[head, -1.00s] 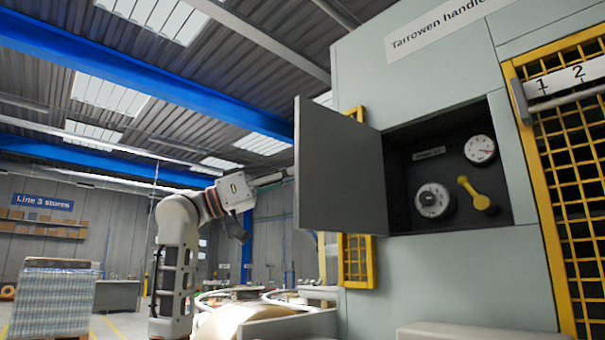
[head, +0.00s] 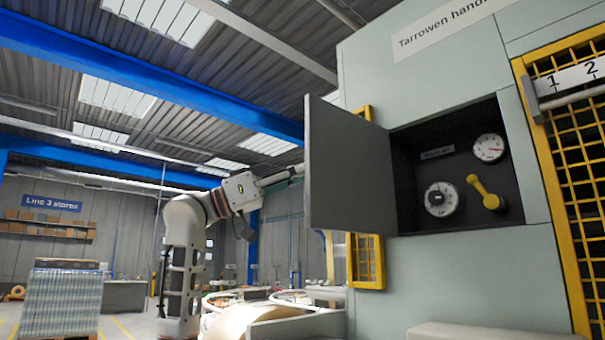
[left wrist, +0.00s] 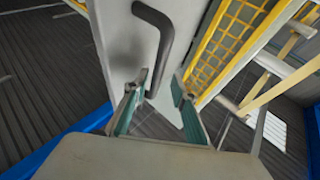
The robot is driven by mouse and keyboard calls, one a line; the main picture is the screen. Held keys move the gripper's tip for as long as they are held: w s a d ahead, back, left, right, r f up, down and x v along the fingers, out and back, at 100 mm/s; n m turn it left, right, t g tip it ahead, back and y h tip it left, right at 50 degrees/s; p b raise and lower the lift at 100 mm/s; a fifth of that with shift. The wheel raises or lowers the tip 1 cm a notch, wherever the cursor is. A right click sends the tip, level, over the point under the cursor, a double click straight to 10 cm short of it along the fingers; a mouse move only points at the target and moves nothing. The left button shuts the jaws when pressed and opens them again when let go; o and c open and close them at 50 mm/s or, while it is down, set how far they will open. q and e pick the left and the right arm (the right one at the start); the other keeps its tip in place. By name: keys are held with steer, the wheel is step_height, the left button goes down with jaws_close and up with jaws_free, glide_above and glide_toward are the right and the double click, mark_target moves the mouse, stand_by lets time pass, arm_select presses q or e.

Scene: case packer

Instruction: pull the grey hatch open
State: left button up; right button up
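The grey hatch (head: 348,168) stands swung out to the left of its dark recess in the head view. Its dark bent handle (left wrist: 168,45) shows on the panel in the left wrist view. My left gripper (left wrist: 158,92) has its two green-lined fingers apart, with the handle's lower end between or just beyond the tips; I cannot tell if they touch it. In the head view my left arm reaches behind the hatch, which hides the gripper. My right gripper is in neither view.
The recess holds two round dials (head: 440,199) (head: 489,148) and a yellow lever (head: 487,193). Yellow mesh guards (head: 575,180) stand right of it and behind the hatch (head: 366,262). A wrapped pallet stack (head: 60,300) stands far left.

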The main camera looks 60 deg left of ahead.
arm_select(q)
steer(key=v, duration=1.2)
stand_by(0.6)
